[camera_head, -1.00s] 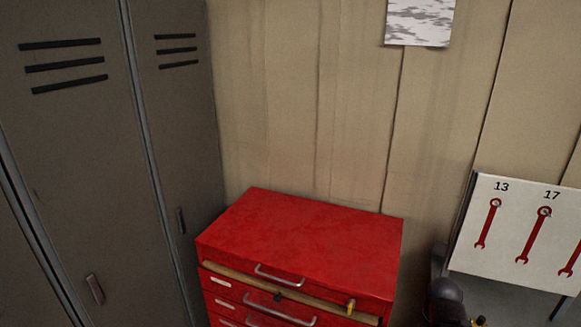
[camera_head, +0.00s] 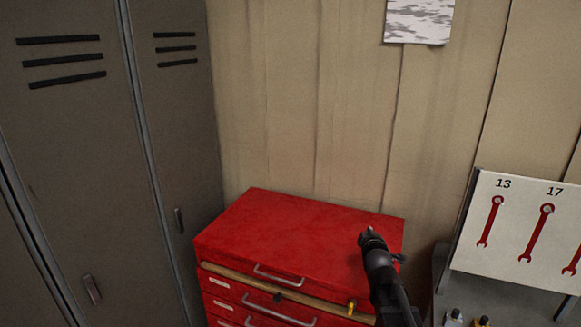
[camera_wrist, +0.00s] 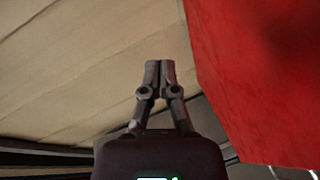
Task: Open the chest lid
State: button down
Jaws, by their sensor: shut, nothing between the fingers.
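The red chest (camera_head: 245,290) stands against the wall, with several drawers on its front. Its lid (camera_head: 290,230) is down and lies flat. A silver handle (camera_head: 279,275) is on the lid's front edge. My gripper (camera_head: 367,234) is in front of the right part of the lid in the head view and hides some of it; I cannot tell whether it touches. In the wrist view my gripper (camera_wrist: 160,68) has its fingers together and empty. A red surface (camera_wrist: 265,80), apparently the chest, is just right of the fingers there.
Grey lockers (camera_head: 75,150) stand close on the chest's left. A tool board (camera_head: 520,232) with red wrenches is on the right, above a dark surface with small objects (camera_head: 483,321). A tan strip (camera_head: 300,299) with a yellow piece (camera_head: 351,306) runs below the lid.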

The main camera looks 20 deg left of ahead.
jog(key=s+a+r+n+y, duration=0.1)
jog(key=a+r+n+y, duration=0.2)
jog(key=a, duration=0.4)
jog(key=s+a+r+n+y, duration=0.2)
jog(key=a+r+n+y, duration=0.2)
jog(key=a+n+y, duration=0.2)
jog(key=s+a+r+n+y+b, duration=0.1)
jog(key=a+r+n+y, duration=0.2)
jog(key=a+n+y, duration=0.2)
jog(key=a+n, duration=0.3)
jog(key=shift+s+r, duration=0.15)
jog(key=shift+r, duration=0.2)
jog(key=w+a+r+p, duration=0.6)
jog(key=w, duration=0.3)
jog(key=shift+w+a+r, duration=0.15)
jog(key=shift+w+r, duration=0.05)
jog(key=shift+r, duration=0.15)
jog(key=shift+f, duration=0.15)
dwell(0.5)
